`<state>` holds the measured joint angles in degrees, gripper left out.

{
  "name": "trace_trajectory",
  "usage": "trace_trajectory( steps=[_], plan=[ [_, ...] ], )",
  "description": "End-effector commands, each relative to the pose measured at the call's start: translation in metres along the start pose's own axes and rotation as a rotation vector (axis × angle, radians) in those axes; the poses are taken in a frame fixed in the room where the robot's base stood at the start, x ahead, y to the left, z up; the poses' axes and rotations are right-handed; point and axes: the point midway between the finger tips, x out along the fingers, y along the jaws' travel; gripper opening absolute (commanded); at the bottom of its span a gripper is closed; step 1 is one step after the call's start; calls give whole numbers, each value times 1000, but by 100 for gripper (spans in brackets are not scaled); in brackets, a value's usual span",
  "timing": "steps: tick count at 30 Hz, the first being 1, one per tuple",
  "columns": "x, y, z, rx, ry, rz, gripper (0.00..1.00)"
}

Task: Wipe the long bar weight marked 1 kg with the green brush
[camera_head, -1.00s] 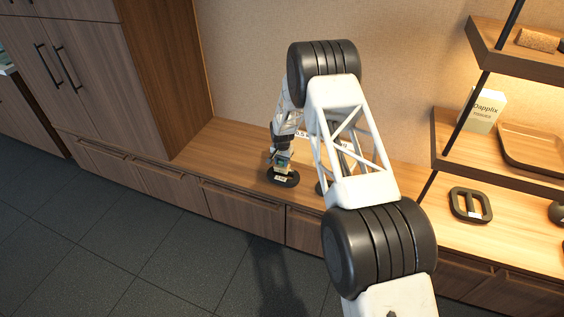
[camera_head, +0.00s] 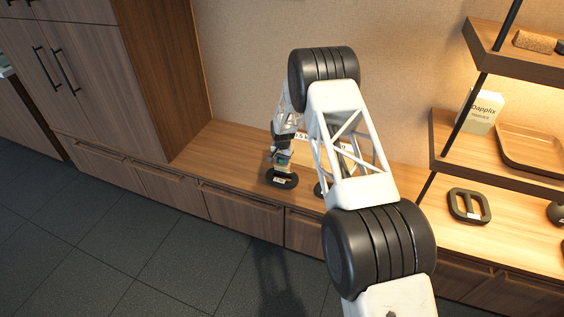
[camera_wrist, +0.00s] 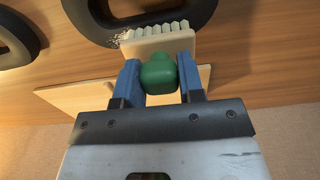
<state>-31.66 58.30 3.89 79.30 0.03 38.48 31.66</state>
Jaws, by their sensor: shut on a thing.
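My gripper (camera_head: 283,160) is shut on the green brush's handle. The wrist view shows the round green handle (camera_wrist: 159,74) between my blue fingers, with a cream head and pale bristles (camera_wrist: 158,38) beyond it. The bristles are at a black rounded weight (camera_wrist: 180,22), touching it or just above. White specks lie on the weight beside the bristles. In the head view this weight (camera_head: 283,180) lies on the wooden bench below my gripper; its white label is too small to read. I cannot tell which weight is marked 1 kg.
A second black weight (camera_wrist: 12,40) lies close by, mostly hidden by my arm in the head view. Partly hidden white signs (camera_head: 301,136) stand behind. Another black weight (camera_head: 469,205) with a white label lies far right, below shelves. The bench's left part (camera_head: 212,150) is clear.

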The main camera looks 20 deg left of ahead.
Motion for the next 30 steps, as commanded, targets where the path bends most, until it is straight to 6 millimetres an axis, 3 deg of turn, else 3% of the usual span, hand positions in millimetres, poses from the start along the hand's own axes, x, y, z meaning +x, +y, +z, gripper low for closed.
trace_trajectory(
  steps=[17, 30],
  plan=[
    [0, 0, -7, 0, 0, 0, 0],
    [4, 0, 7, 0, -2, 1, 0]
  ],
)
